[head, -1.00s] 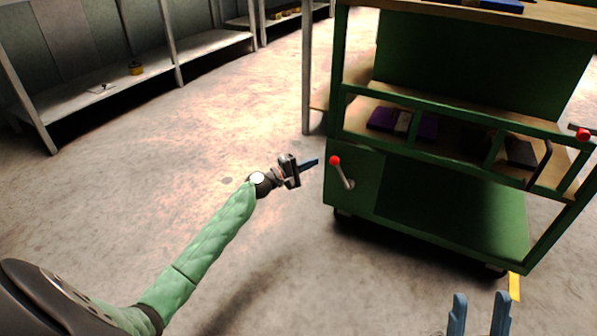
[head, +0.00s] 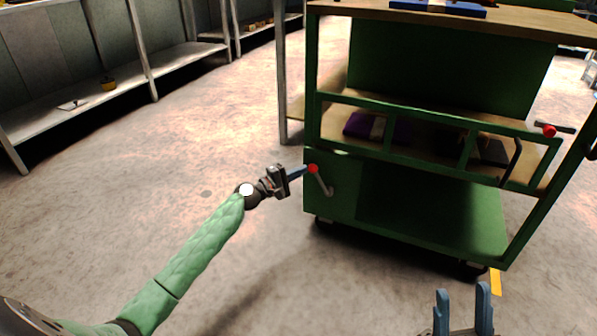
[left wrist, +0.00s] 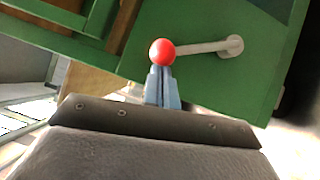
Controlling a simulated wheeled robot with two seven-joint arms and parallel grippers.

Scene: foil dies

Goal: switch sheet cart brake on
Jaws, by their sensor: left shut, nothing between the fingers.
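The green sheet cart (head: 345,190) stands right of centre in the head view. Its brake lever (head: 323,182) is a grey rod with a red ball knob (head: 313,168) on the cart's lower left panel. The rod slants from its pivot up and left to the knob. My left gripper (head: 303,170) is shut and empty, its blue fingertips at the knob. In the left wrist view the fingertips (left wrist: 161,88) sit right at the red knob (left wrist: 162,52); I cannot tell whether they touch. My right gripper (head: 463,298) is open and empty at the bottom of the head view.
A second red knob (head: 549,131) is at the cart's right side. Dark and purple items (head: 378,128) lie on the cart's middle shelf. A long low shelf (head: 70,115) runs along the left wall. The floor (head: 170,170) between it and the cart is clear.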

